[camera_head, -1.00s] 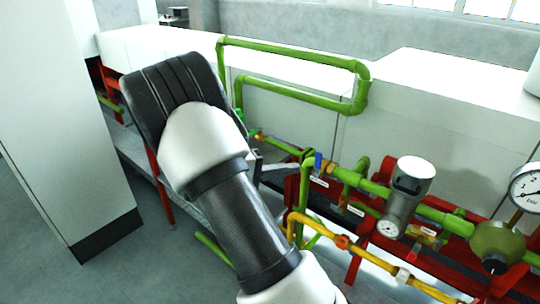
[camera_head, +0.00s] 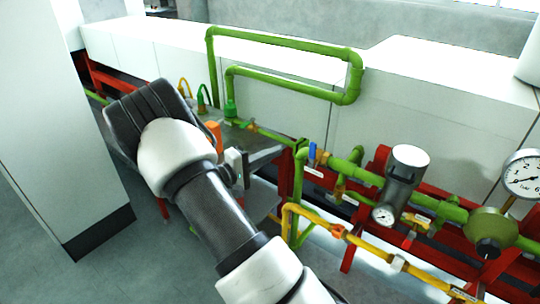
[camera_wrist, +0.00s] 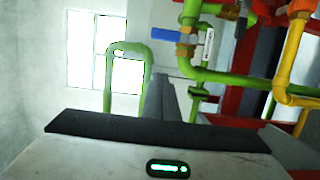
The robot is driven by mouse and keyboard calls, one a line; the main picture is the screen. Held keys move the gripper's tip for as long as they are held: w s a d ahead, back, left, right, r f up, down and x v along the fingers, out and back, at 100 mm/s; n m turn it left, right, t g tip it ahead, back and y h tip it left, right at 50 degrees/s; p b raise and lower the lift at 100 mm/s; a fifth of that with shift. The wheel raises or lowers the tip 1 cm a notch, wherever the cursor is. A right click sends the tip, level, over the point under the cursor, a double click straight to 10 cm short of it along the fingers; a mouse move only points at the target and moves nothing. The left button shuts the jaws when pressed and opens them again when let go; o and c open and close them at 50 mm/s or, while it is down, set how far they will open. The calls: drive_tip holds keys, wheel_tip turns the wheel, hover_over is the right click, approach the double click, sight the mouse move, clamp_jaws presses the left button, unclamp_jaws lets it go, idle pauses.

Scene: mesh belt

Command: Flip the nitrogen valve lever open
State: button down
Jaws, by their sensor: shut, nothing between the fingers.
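A blue valve lever (camera_head: 312,152) sits at a brass valve on the green pipe in the head view, near a small white label too small to read. It appears upright there and, in the wrist view, the blue lever (camera_wrist: 170,34) juts sideways from the brass fitting. I cannot read which valve is nitrogen. My gripper (camera_head: 238,166) shows partly past my wrist, left of the blue lever and apart from it. In the wrist view my gripper's fingers (camera_wrist: 164,92) are together and empty, below and slightly left of the lever.
Green pipes (camera_head: 290,87) loop in front of white cabinets. A yellow pipe (camera_head: 325,227) with an orange handle (camera_head: 338,231) runs low in front. A dark canister (camera_head: 402,180), a gauge (camera_head: 521,176) and a red frame (camera_head: 380,165) stand right. Floor is clear at lower left.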

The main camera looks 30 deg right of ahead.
sight(312, 156)
drive_tip(key=s+d+p, duration=0.1)
drive_tip(key=s+d, duration=0.1)
drive_tip(key=d, duration=0.5)
drive_tip(key=shift+s+d+p, duration=0.25)
drive_tip(key=shift+s+p, duration=0.05)
drive_tip(key=shift+s, duration=0.1)
drive_tip(key=shift+a, duration=0.15)
drive_tip(key=shift+b, duration=0.35)
